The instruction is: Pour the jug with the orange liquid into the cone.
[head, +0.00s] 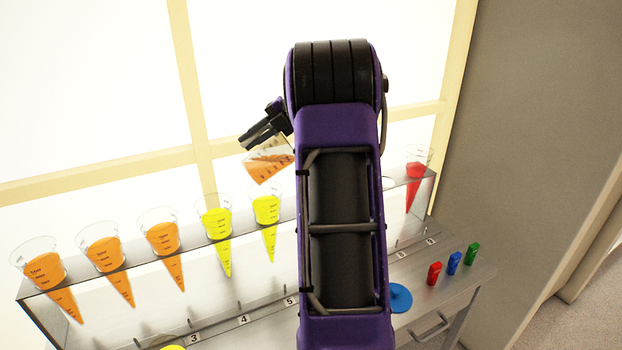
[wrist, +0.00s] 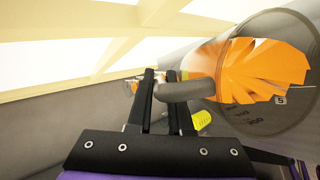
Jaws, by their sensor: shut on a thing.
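My gripper (head: 262,130) is shut on the handle of a clear jug (head: 268,160) with orange liquid, held tilted above the shelf. In the wrist view the jug (wrist: 262,75) fills the upper right, with its grey handle between the fingers (wrist: 163,85). A row of clear cones stands in the shelf's top. At left are cones with orange liquid (head: 105,250), then cones with yellow liquid (head: 217,224). A cone with red liquid (head: 415,172) is at the right end. My arm hides the middle of the row, so I cannot tell which cones stand there.
Number labels (head: 243,320) line the lower counter. A blue round object (head: 400,298) and small red (head: 434,273), blue (head: 454,263) and green (head: 473,253) objects are at right. A bright window is behind the shelf; a grey wall (head: 530,120) stands right.

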